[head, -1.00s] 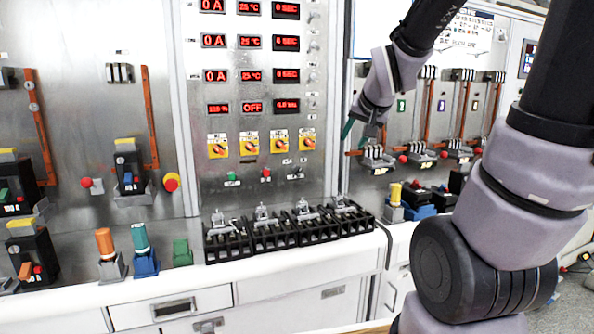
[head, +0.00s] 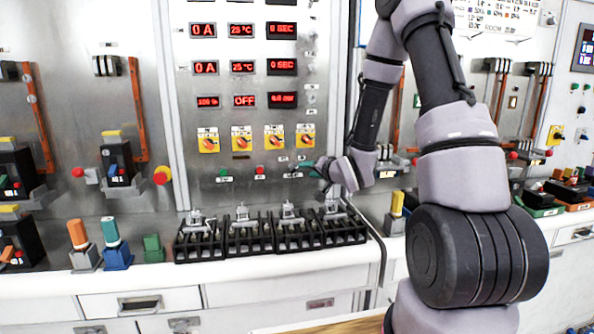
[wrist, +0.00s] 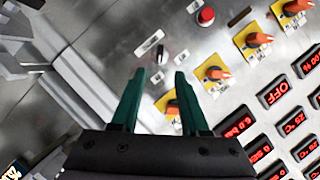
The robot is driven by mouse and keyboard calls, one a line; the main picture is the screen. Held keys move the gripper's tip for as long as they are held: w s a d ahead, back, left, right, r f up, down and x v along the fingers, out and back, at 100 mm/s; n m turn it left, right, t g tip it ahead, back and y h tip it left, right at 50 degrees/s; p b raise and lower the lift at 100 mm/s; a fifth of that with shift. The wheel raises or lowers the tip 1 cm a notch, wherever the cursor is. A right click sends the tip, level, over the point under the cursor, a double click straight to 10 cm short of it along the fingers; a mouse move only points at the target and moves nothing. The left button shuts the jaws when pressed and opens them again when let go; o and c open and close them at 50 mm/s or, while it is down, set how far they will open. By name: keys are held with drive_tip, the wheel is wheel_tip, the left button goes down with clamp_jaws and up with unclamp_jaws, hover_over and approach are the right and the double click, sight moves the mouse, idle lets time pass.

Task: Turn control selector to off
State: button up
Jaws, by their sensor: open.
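The control selector appears to be the small black knob (wrist: 161,56) on the metal panel in the wrist view, with small white labels around it. Its lettering is too small to read. My gripper (wrist: 160,73) is open, and its two green fingers point at the panel on either side of the line to the knob. The knob shows in the gap just beyond the fingertips; I cannot tell how far off it is. In the head view my gripper (head: 308,168) is at the lower right of the central panel and partly covers the selector's area.
A red button (wrist: 205,17) sits near the knob. Yellow-plated orange rotary switches (wrist: 213,75) are close beside my gripper, one partly behind a finger. Red digital displays (head: 243,101) are above. Black terminal blocks (head: 270,233) stand on the white bench below.

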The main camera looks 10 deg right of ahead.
sight(295, 169)
drive_tip(key=x, duration=0.9)
drive_tip(key=shift+w+a, duration=0.1)
clamp_jaws()
